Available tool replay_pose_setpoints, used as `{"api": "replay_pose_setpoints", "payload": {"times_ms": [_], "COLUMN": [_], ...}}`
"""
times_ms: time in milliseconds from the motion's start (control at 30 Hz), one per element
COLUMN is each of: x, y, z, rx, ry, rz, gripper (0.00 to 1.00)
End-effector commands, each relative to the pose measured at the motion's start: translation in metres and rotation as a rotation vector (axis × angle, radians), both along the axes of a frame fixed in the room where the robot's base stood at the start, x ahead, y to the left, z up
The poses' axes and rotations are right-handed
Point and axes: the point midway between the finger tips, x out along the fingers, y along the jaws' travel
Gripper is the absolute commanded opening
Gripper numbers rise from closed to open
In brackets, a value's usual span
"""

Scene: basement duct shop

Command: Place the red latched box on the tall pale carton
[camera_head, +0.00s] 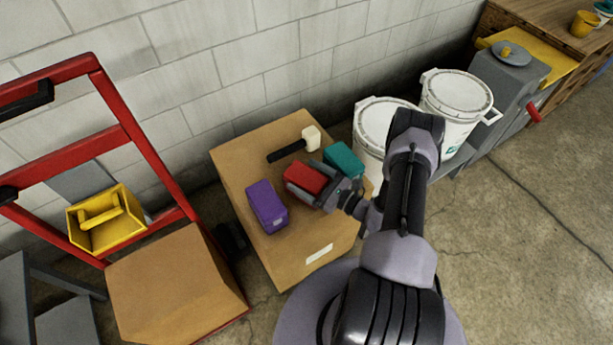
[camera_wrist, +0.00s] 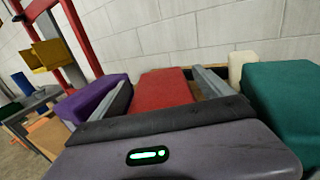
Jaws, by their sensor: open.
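The red box (camera_head: 304,178) sits on the top of a tall tan carton (camera_head: 233,160), between a purple box (camera_head: 266,206) and a teal box (camera_head: 344,158). My gripper (camera_head: 313,186) is open, with one finger on each side of the red box. In the wrist view the red box (camera_wrist: 165,88) lies between the two grey fingers, with a gap at the right finger; contact at the left finger is unclear. Its latch does not show. The carton carries a white label on its front face.
A mallet (camera_head: 290,145) lies behind the red box. A lower carton (camera_head: 175,285) rests on a red hand truck (camera_head: 135,130) at left, with a yellow bin (camera_head: 105,235) nearby. White buckets (camera_head: 457,95) stand at right. The carton's front left top is bare.

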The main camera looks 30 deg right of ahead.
Motion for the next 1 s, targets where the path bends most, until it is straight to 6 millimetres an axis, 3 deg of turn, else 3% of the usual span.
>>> {"api": "replay_pose_setpoints", "payload": {"times_ms": [167, 500, 700, 1000], "x": [-0.005, -0.071, -0.100, -0.108], "y": [-0.003, -0.034, -0.046, -0.049], "z": [0.004, 0.005, 0.004, 0.007], "rx": [0.001, 0.001, 0.000, -0.009], "ry": [0.000, 0.000, -0.001, -0.001], "rz": [-0.002, -0.005, -0.003, 0.018], "gripper": [0.90, 0.90, 0.90, 0.90]}}
